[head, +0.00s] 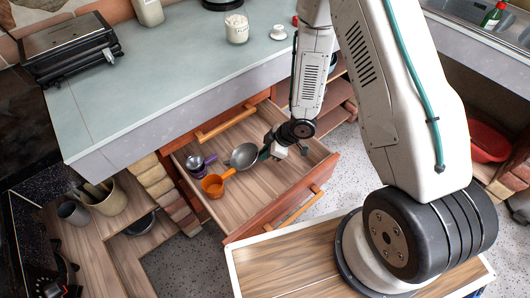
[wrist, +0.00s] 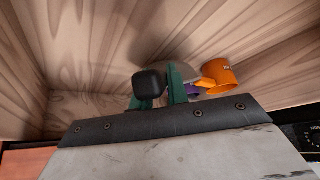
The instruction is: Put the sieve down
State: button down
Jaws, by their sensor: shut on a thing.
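The sieve, a round grey bowl (head: 243,155), is in the open drawer area in the head view, at the end nearest my gripper. Its grey bowl also shows behind the fingers in the wrist view (wrist: 178,73). My gripper (head: 271,150) is shut on the sieve's black handle (wrist: 149,84), which sits between the green fingers in the wrist view. The sieve is over the wooden drawer (head: 255,197); I cannot tell whether its bowl touches the drawer floor.
An orange cup with a handle (head: 213,186) and a purple-handled utensil (head: 197,164) lie in the drawer, left of the sieve. The drawer's right part is bare. The counter (head: 150,80) above holds a black grill (head: 68,48) and a white jar (head: 237,28).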

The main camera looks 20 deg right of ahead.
jog(key=c, duration=1.4)
grip_release()
jog(key=shift+o, duration=0.2)
jog(key=d+r+m+t+h, duration=0.1)
jog(key=d+r+m+h, duration=0.2)
jog(key=d+r, duration=0.55)
jog(key=d+r+m+t+h, duration=0.1)
jog(key=d+r+m+h, duration=0.2)
jog(key=r, duration=1)
jog(key=d+r+m+t+h, duration=0.1)
jog(key=d+r+m+h, duration=0.15)
jog(key=d+r, duration=0.65)
jog(key=s+a+r+m+g, duration=0.1)
jog(key=s+a+r, duration=0.2)
jog(key=s, duration=0.5)
jog(key=s+a+r+m+g+y, duration=0.1)
jog(key=s+a+r+m, duration=0.1)
jog(key=s+r, duration=0.4)
jog(key=s+a+r+m+g+y, duration=0.1)
jog(key=s+a+r, duration=0.3)
jog(key=s, duration=0.6)
jog(key=shift+a+r+m+g, duration=0.4)
jog(key=shift+r+m+g, duration=0.1)
jog(key=shift+m+g, duration=0.1)
